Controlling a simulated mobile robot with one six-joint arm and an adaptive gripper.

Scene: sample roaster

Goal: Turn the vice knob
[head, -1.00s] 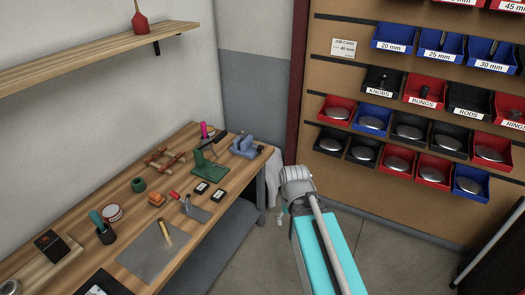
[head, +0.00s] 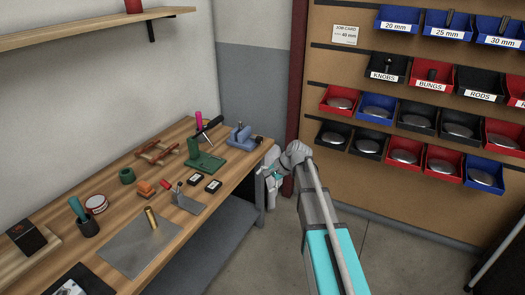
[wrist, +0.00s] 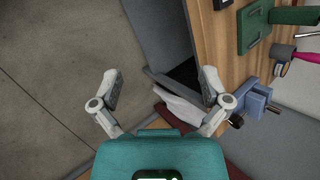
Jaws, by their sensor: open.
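The blue vice (head: 240,137) stands at the far right corner of the wooden workbench. In the wrist view the vice (wrist: 257,102) is to the right of my gripper, partly behind the right finger. A small dark part, perhaps its knob (wrist: 237,121), shows beside that finger; its exact shape is unclear. My gripper (wrist: 161,84) is open and empty, its two fingers spread wide. In the head view my gripper (head: 268,183) is just off the bench's right end, lower than the vice and apart from it.
A green tool (head: 205,161) and black boxes (head: 213,186) are on the bench near the vice. A pale cloth (wrist: 180,107) hangs at the bench end. The parts-bin wall (head: 345,165) stands to the right. The floor (wrist: 50,60) beside the bench is clear.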

